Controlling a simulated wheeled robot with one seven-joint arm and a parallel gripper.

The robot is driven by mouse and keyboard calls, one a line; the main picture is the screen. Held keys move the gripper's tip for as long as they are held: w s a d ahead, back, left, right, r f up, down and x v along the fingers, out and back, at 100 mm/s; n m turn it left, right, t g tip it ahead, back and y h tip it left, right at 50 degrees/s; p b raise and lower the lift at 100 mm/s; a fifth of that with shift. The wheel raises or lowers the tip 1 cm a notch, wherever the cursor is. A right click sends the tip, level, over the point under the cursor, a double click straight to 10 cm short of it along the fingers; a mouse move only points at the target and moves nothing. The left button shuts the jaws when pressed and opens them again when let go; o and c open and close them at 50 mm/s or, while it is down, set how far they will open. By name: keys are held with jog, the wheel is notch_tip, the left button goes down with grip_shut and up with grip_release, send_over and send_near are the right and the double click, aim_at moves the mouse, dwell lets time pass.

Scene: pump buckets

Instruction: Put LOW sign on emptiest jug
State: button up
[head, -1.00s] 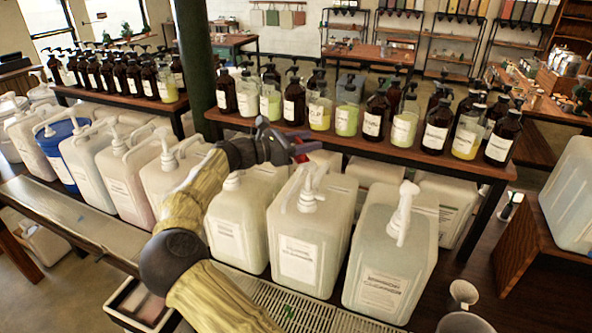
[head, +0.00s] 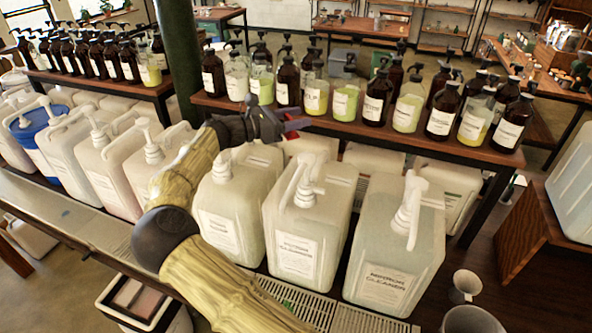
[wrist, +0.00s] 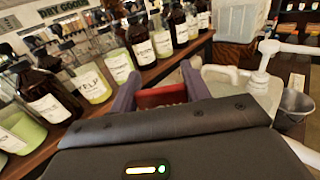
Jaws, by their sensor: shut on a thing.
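My gripper (head: 297,125) is shut on a red sign, held above the jugs, near the front edge of the bottle table. In the wrist view the red sign (wrist: 161,95) sits between the two purple-grey fingers; its lettering is not readable. White translucent pump jugs stand in a row: a front right jug (head: 395,245) labelled as a cleaner, a middle jug (head: 305,215), a left jug (head: 230,215), and several more farther left. The sign is apart from them. Liquid levels inside are hard to tell. A jug with a white pump (wrist: 265,60) shows right of the fingers in the wrist view.
A wooden table (head: 450,155) with brown and clear pump bottles stands behind the jugs. A dark green post (head: 178,60) rises left of my gripper. A blue bucket (head: 38,130) is far left.

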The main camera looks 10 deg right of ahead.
notch_tip(320, 180, down, 13)
jog(key=p, duration=0.4)
jog(key=shift+r, duration=0.15)
jog(key=shift+f+p, duration=1.1)
jog(key=shift+f, duration=1)
jog(key=o, duration=0.9)
jog(key=shift+f, duration=0.1)
jog(key=shift+o, duration=0.2)
